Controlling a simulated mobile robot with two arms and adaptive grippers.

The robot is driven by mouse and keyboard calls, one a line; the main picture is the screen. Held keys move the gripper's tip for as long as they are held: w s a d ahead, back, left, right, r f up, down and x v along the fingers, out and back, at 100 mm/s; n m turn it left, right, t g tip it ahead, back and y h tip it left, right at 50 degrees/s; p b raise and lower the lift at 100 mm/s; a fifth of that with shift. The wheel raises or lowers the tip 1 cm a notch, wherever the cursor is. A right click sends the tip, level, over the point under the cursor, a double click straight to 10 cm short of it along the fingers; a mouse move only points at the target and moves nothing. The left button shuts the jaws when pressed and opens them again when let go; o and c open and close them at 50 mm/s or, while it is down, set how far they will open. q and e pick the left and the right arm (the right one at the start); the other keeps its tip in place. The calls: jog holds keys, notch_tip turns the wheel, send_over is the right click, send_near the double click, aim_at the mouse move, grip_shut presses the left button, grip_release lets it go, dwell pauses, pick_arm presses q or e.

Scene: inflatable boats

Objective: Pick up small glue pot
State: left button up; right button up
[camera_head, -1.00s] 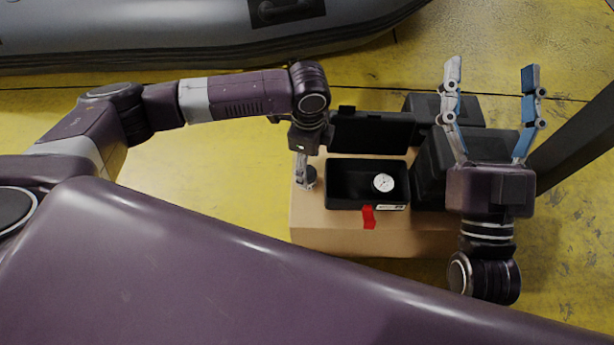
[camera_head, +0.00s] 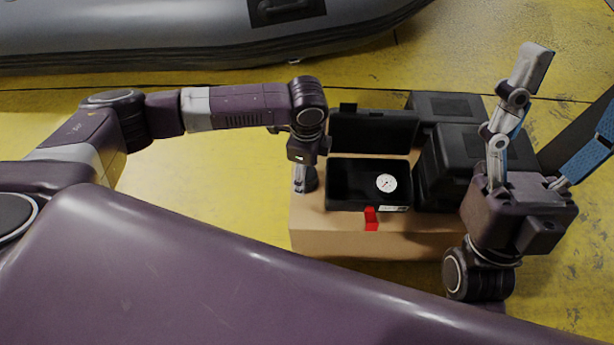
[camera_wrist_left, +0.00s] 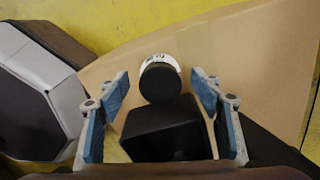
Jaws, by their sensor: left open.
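The small glue pot (camera_wrist_left: 160,82) has a round black lid and a white label. It stands on a cardboard box, and in the head view (camera_head: 311,180) it is partly hidden by my left gripper. My left gripper (camera_wrist_left: 162,92) is open and points down, with the pot between its blue-padded fingers in the left wrist view. Gaps show on both sides of the pot. In the head view the left gripper (camera_head: 302,178) is left of the open black case. My right gripper (camera_head: 574,92) is open and empty at the right, its fingers spread upward.
The cardboard box (camera_head: 340,238) also bears the open black case (camera_head: 345,180), which holds a round white gauge (camera_head: 386,183). A red tag (camera_head: 371,218) hangs at the case's front. Black cases (camera_head: 450,108) stand behind and right. A grey inflatable boat (camera_head: 190,35) lies behind on yellow floor.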

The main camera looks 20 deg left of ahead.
pick_arm(q)
jog(key=c, duration=1.3)
